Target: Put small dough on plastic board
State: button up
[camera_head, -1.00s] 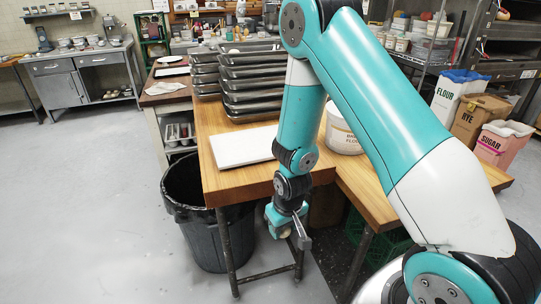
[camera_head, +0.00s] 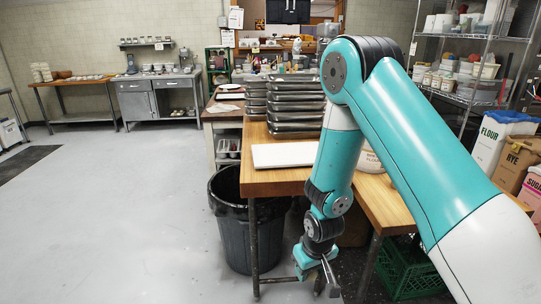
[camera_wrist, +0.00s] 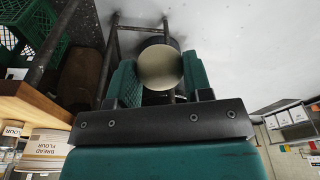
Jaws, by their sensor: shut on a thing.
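My gripper (camera_head: 328,284) hangs low in front of the wooden table's front edge, below the tabletop. In the wrist view my gripper (camera_wrist: 160,82) is shut on a small round pale dough (camera_wrist: 160,67), which sits between the two teal fingers. The dough cannot be made out clearly in the head view. A white rectangular board (camera_head: 285,155), which looks like the plastic board, lies flat on the near left part of the wooden table, bare on top. The gripper is apart from it, lower and to its right.
Stacked dark trays (camera_head: 296,105) stand behind the board. A black bin (camera_head: 236,235) stands left of the table leg, close to my gripper. A green crate (camera_head: 408,270) is under the table at right. A flour tub (camera_wrist: 50,150) shows in the wrist view. The floor at left is open.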

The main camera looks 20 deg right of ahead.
aim_at(296, 152)
jog(key=u, duration=0.65)
jog(key=i, duration=0.85)
jog(key=z, duration=0.15)
